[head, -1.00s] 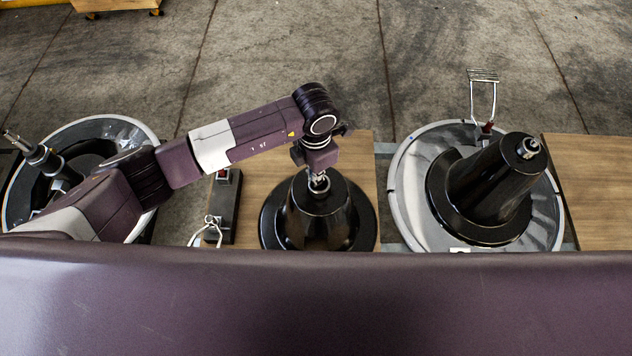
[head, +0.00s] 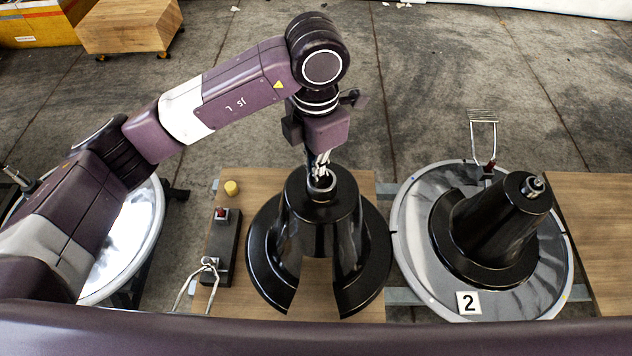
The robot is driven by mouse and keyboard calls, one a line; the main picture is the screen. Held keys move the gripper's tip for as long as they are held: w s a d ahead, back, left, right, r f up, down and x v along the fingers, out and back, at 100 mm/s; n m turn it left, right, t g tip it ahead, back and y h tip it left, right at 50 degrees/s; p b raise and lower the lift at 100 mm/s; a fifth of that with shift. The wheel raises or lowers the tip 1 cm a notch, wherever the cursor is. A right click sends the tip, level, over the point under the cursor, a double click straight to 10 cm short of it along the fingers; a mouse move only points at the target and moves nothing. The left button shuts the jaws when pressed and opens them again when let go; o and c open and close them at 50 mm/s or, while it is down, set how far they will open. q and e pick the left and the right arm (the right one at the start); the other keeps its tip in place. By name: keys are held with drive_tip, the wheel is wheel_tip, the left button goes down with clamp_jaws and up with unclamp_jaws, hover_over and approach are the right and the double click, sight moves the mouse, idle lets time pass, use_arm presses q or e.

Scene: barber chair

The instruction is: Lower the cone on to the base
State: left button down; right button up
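A black cone (head: 325,212) with a wide flanged foot and an open slot at the front hangs upright over a wooden table. My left gripper (head: 321,172) points down and is shut on the fitting at its top. A round silver base (head: 128,245) lies at the left, partly hidden by my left arm; a metal shaft end (head: 22,180) shows beside it. At the right, another round base (head: 412,225) marked "2" carries a second black cone (head: 495,225), which looks tilted. My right gripper is not in view.
A thin metal rack (head: 484,140) rises behind the right base. A wooden box (head: 130,25) stands far back.

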use_arm(q)
drive_tip(key=shift+r+p, duration=1.85)
drive_tip(key=shift+r, duration=2.3)
